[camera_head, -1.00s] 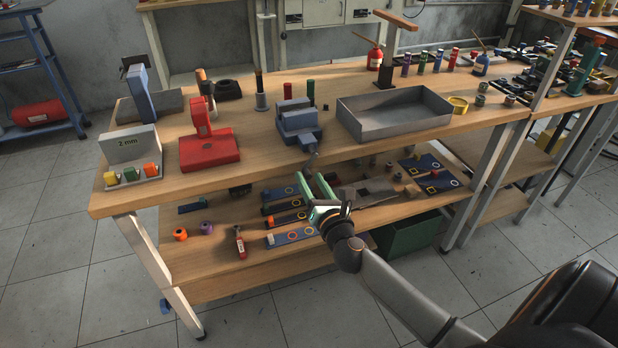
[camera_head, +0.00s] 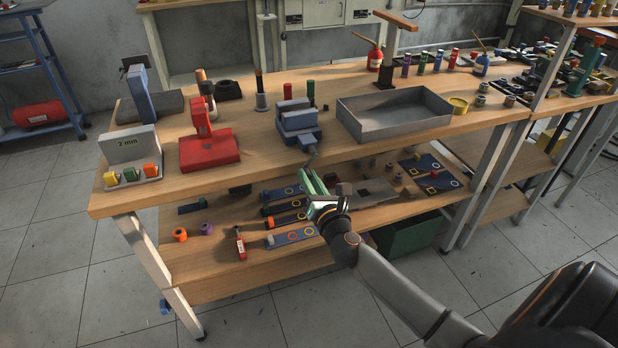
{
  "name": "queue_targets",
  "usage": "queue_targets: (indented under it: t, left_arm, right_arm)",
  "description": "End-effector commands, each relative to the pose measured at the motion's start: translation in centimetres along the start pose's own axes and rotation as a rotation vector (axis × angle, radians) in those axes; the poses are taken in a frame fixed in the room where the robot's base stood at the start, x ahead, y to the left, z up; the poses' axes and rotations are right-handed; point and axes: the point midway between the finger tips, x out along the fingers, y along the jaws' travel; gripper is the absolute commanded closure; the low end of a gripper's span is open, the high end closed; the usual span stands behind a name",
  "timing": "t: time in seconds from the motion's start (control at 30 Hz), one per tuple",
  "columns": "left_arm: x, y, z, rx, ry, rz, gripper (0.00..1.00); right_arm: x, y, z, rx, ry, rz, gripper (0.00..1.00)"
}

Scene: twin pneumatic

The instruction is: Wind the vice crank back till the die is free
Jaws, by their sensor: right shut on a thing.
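The blue-grey vice (camera_head: 297,122) stands near the front edge of the workbench. Its crank (camera_head: 309,151) hangs out over that edge. My right gripper (camera_head: 308,172), with green fingers, reaches up from below right. It is shut on the crank's lower end just in front of the bench edge, and the fingers hide the gripped part. The vice's jaws are small in the picture, and I cannot make out the die or how tightly it sits. My left gripper is not in view.
A grey tray (camera_head: 394,132) stands right of the vice, and a red press (camera_head: 209,147) stands to its left. Small tubes stand behind the vice. The lower shelf (camera_head: 200,262) holds blue plates and loose parts beneath my gripper. The floor in front is open.

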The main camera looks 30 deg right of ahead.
Motion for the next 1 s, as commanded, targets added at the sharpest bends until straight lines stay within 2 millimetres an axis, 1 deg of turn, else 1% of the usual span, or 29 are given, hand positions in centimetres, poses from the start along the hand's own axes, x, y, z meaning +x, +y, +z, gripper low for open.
queue_targets:
  t: [0.37,0.57,0.77,1.0]
  left_arm:
    - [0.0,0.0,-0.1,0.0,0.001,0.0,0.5]
    - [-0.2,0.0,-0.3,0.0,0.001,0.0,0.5]
    - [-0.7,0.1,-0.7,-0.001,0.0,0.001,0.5]
    - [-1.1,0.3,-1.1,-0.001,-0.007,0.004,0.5]
  right_arm:
    - [0.0,0.0,0.0,-0.002,0.0,-0.001,1.0]
    - [0.0,-0.2,0.0,-0.042,0.001,-0.001,1.0]
    - [0.0,-0.6,-0.1,-0.153,0.001,-0.002,1.0]
    - [0.0,-1.6,-0.2,-0.365,0.002,-0.002,1.0]
